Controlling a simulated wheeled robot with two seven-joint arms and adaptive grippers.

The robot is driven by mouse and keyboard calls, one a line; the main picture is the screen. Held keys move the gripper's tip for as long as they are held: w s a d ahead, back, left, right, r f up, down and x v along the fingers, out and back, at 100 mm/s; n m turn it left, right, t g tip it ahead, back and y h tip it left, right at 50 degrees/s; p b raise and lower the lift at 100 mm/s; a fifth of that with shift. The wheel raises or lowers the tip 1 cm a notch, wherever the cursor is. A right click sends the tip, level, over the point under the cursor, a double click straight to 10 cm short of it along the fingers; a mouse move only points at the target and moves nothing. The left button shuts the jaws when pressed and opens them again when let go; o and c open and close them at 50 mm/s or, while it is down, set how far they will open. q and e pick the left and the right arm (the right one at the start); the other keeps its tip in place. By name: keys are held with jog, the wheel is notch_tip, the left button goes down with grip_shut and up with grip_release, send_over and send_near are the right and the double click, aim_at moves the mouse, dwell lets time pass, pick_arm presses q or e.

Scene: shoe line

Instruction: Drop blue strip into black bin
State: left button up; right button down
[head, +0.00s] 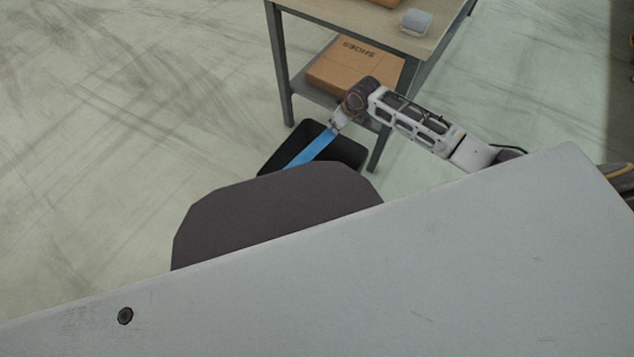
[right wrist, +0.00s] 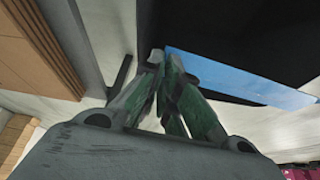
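The blue strip (head: 314,148) hangs slanted from my right gripper (head: 337,122) over the black bin (head: 349,152), which stands on the floor beside the table. The strip's lower end passes behind a dark part of my own body, so its tip is hidden. In the right wrist view the fingers (right wrist: 165,70) are close together at the near end of the blue strip (right wrist: 235,78). The dark bin interior (right wrist: 265,35) lies beyond the strip. My left gripper shows in neither view.
A table (head: 345,20) with metal legs stands behind the bin. A brown shoe box (head: 350,68) lies on its lower shelf, close to my right gripper. A small grey item (head: 416,21) sits on the tabletop. The floor to the left is clear.

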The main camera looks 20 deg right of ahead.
jog(key=c, duration=1.6)
grip_release()
jog(key=shift+o, duration=0.2)
jog(key=v, duration=1.2)
